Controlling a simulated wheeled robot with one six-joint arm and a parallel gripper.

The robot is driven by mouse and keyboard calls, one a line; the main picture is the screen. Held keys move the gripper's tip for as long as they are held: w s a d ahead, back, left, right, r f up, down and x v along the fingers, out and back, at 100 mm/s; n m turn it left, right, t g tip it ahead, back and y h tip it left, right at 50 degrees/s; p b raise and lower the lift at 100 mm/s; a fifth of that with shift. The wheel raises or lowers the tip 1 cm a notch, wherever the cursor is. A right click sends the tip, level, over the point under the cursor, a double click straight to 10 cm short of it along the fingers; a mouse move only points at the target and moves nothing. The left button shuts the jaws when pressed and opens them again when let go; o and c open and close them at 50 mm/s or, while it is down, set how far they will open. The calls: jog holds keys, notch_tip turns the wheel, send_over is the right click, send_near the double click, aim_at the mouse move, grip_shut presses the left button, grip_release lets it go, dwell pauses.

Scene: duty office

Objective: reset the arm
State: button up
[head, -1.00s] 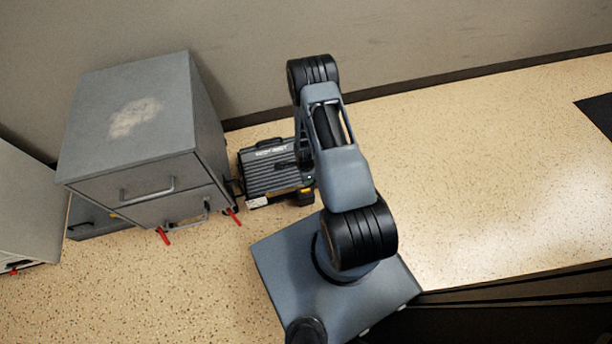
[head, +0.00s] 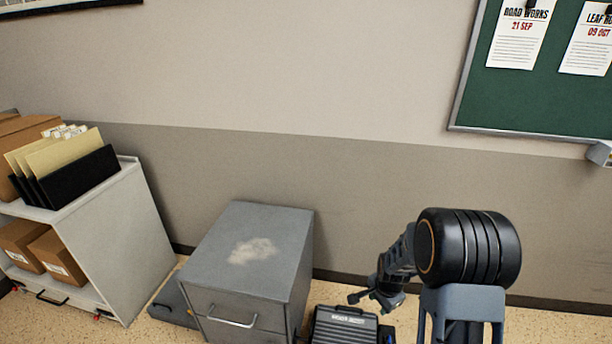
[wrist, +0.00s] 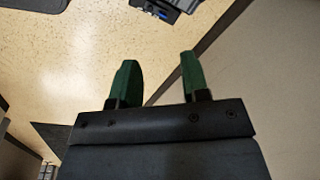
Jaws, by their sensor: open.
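My gripper (wrist: 157,62) is open in the wrist view, with two green fingers apart and nothing between them. In the head view my gripper (head: 362,297) is small and partly hidden behind my arm.
A grey drawer cabinet (head: 262,262) stands left of the case. A white shelf unit (head: 125,240) with folders (head: 65,165) and cardboard boxes (head: 57,257) is farther left. A green notice board (head: 530,95) hangs on the wall (head: 300,100).

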jog(key=s+a+r+n+p, duration=0.1)
jog(key=s+r+n+p, duration=0.3)
jog(key=r, duration=0.9)
jog(key=s+a+r+n+t+p, duration=0.1)
jog(key=s+r+n+p, duration=0.3)
jog(key=r, duration=1)
jog(key=s+a+r+n+t+p, duration=0.1)
jog(key=s+a+r+n+p, duration=0.2)
jog(key=s+r+p, duration=0.4)
notch_tip(320, 180, up, 7)
jog(key=shift+a+f+n+p, duration=0.1)
jog(key=shift+a+n+p, duration=0.15)
jog(key=shift+n+p, duration=0.45)
jog(key=shift+s, duration=0.1)
jog(key=shift+c, duration=0.3)
